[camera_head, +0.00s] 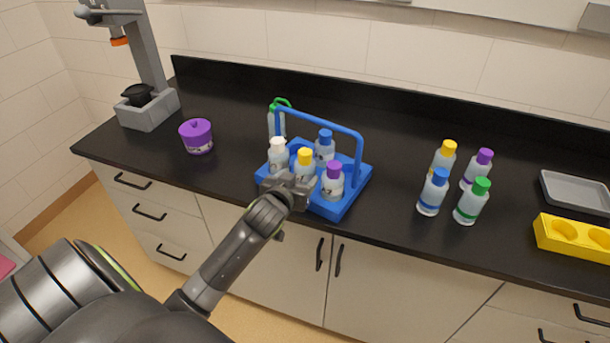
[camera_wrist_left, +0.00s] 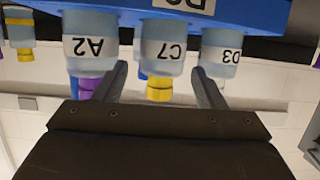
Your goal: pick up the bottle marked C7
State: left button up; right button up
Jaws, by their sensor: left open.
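The bottle marked C7 (camera_head: 305,164) has a yellow cap and stands in the blue carrier (camera_head: 333,208), at the front between a white-capped and a purple-capped bottle. In the left wrist view, which looks upside down, the label C7 (camera_wrist_left: 163,50) reads clearly. My left gripper (camera_head: 292,187) is open at the carrier's front edge. In the wrist view its two fingers (camera_wrist_left: 159,80) lie on either side of the C7 bottle's yellow cap, with visible gaps. Bottles A2 (camera_wrist_left: 90,45) and D3 (camera_wrist_left: 220,52) flank it. My right gripper is not in view.
The carrier's blue handle (camera_head: 318,120) arches over its bottles. Several loose bottles (camera_head: 470,202) stand to the right, with a yellow holder (camera_head: 575,238) and grey tray (camera_head: 577,192) beyond. A purple jar (camera_head: 197,136) stands left. The dark counter between carrier and loose bottles is clear.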

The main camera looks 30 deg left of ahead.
aim_at(305, 167)
pick_arm(q)
jog(key=shift+x, duration=0.75)
jog(key=shift+w+a+p, duration=0.25)
jog(key=shift+w+p, duration=0.2)
jog(key=shift+w, duration=0.1)
jog(key=shift+p+x, duration=0.5)
jog(key=shift+x, duration=1.5)
jog(key=c, duration=0.9)
